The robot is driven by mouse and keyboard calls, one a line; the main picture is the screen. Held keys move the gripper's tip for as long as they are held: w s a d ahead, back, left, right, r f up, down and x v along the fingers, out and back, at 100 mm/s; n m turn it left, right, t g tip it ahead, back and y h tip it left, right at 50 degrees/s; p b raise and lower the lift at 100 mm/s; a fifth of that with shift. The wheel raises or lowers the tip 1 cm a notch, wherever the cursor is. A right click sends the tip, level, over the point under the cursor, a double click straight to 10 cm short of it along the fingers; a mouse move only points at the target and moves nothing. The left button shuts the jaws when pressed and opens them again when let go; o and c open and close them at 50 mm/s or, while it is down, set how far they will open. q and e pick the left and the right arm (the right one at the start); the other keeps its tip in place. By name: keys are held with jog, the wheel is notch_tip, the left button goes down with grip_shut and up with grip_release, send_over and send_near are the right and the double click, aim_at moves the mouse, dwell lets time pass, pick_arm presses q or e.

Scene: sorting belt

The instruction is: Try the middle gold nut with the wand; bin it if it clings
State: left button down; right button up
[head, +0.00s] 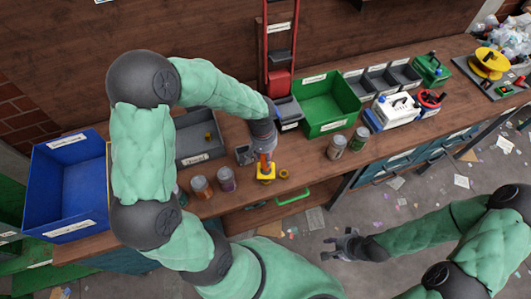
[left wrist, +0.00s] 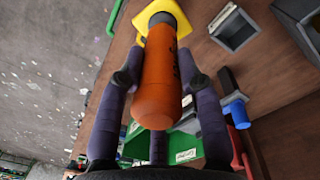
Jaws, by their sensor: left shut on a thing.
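My left gripper (head: 264,147) is shut on the orange wand (head: 264,162), which points down at the front of the bench. The wand fills the middle of the left wrist view (left wrist: 158,95), between the fingers. A yellow square piece (head: 265,175) is at its lower end; I cannot tell whether the wand stands in it or is above it. A gold nut (head: 283,173) lies just right of the yellow piece. Another gold nut (head: 208,136) is in the grey tray (head: 199,158) at left. No other nut shows clearly. My right gripper (head: 343,243) is empty, off the bench; its jaws are unclear.
A blue bin (head: 68,233) stands at the left end, a green bin (head: 325,129) behind. A small grey box (head: 244,154) is beside the gripper. Cans (head: 336,146) stand left and right of the wand. A white device (head: 397,109) and yellow reel (head: 490,63) are further right.

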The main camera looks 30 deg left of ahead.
pick_arm(q)
jog(key=shift+f+b, duration=0.5)
jog(key=shift+f, duration=0.1)
dwell(1.0)
jog(key=shift+r, duration=0.15)
dwell(0.4)
